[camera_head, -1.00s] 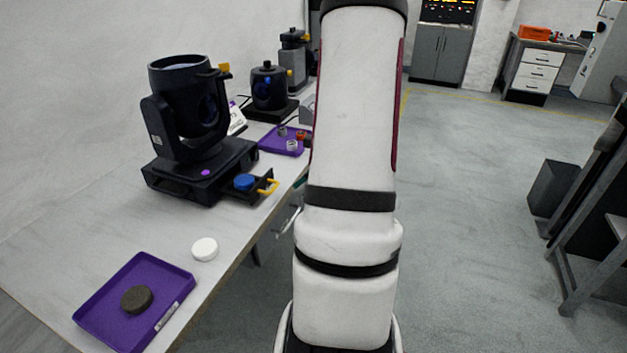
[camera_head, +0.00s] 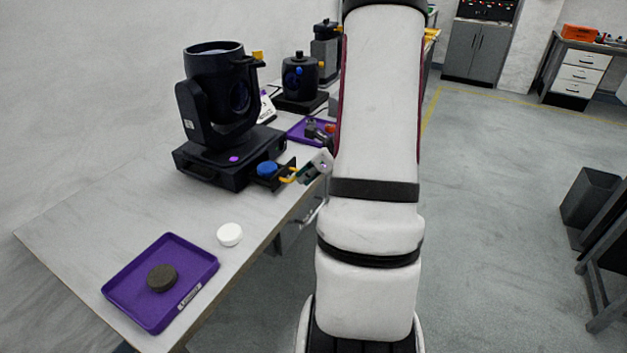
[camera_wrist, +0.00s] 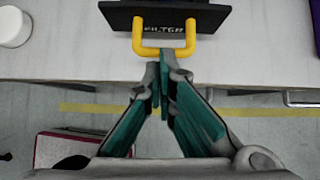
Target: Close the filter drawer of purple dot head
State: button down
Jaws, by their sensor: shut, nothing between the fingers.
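The purple dot head (camera_head: 215,100) is a black moving-head lamp on the bench, with a purple dot (camera_head: 234,158) on its base. Its filter drawer (camera_head: 268,180) sticks out of the base toward the bench's front edge, with a blue round piece (camera_head: 267,169) in it and a yellow handle (camera_head: 289,175). In the wrist view the drawer front (camera_wrist: 185,17) reads FILTER, and its yellow handle (camera_wrist: 165,50) loops toward my gripper (camera_wrist: 162,68). My gripper is shut and empty, its tips at the handle's outer bar; whether they touch it I cannot tell. It is partly visible in the head view (camera_head: 302,174).
A purple tray (camera_head: 205,262) with a dark disc (camera_head: 162,278) and a white round piece (camera_head: 230,235) lie nearer on the bench. Another purple tray (camera_head: 298,131) and a smaller black device (camera_head: 300,80) stand behind. Open floor lies right of the bench.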

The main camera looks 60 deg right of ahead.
aim_at(275, 171)
jog(key=w, duration=0.8)
jog(key=shift+w+a, duration=0.25)
jog(key=shift+a, duration=0.1)
